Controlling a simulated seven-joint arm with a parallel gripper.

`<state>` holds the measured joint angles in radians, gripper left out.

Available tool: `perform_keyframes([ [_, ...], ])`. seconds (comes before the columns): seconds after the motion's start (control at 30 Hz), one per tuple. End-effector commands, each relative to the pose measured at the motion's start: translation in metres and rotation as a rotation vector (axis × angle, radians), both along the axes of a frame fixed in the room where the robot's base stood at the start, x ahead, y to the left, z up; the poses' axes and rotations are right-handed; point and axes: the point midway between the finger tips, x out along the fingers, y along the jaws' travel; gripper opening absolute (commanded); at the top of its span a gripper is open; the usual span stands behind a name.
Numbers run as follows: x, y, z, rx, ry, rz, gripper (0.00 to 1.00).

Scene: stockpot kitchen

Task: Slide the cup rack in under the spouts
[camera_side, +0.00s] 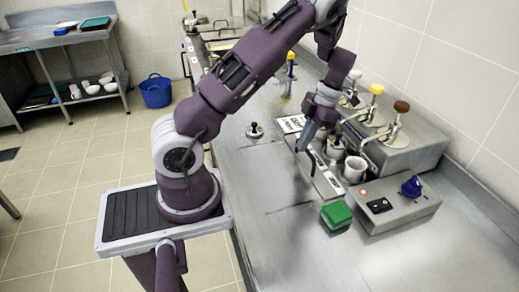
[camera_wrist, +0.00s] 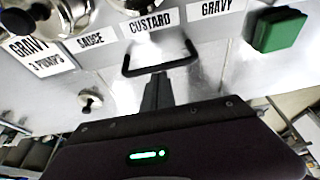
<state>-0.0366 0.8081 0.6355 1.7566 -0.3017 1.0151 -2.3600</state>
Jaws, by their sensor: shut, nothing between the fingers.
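The cup rack (camera_side: 327,183) lies on the steel counter, with pale cups (camera_side: 355,169) on it below the pump spouts (camera_side: 365,140). In the wrist view its front edge carries the labels SAUCE, CUSTARD (camera_wrist: 151,22) and GRAVY, and a dark bar handle (camera_wrist: 187,62) sticks out towards me. My gripper (camera_side: 301,147) points down at the rack's front side. Its fingers are shut and empty; in the wrist view the fingertips (camera_wrist: 158,76) line up with the handle's middle. Whether they touch the handle I cannot tell. The rack's far side is mostly hidden.
A green block (camera_side: 336,215) and a control box with a blue knob (camera_side: 411,186) stand near the rack's right end. A black-knobbed lid (camera_side: 255,130) sits on the counter. The counter in front is clear.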

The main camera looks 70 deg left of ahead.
Motion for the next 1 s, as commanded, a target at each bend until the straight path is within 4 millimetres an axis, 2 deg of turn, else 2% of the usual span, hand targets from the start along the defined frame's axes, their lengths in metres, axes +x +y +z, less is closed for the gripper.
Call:
perform_keyframes([
  [0.17,-0.036,-0.001,0.007,-0.004,0.009,0.005,0.00],
  [0.4,-0.014,0.001,0.069,-0.001,0.009,-0.001,0.00],
  [0.5,-0.008,0.000,0.087,-0.002,0.012,0.001,0.00],
  [0.67,-0.005,-0.003,0.103,-0.018,0.003,-0.024,0.00],
  [0.77,-0.011,-0.025,0.126,-0.131,-0.083,-0.258,0.00],
  [0.87,-0.031,-0.068,0.164,-0.275,-0.251,-0.776,0.00],
  [0.9,-0.044,-0.087,0.179,-0.306,-0.318,-1.024,0.00],
  [0.97,-0.065,-0.114,0.198,-0.312,-0.395,-1.408,0.00],
  [1.0,-0.081,-0.129,0.208,-0.287,-0.426,-1.669,0.00],
])
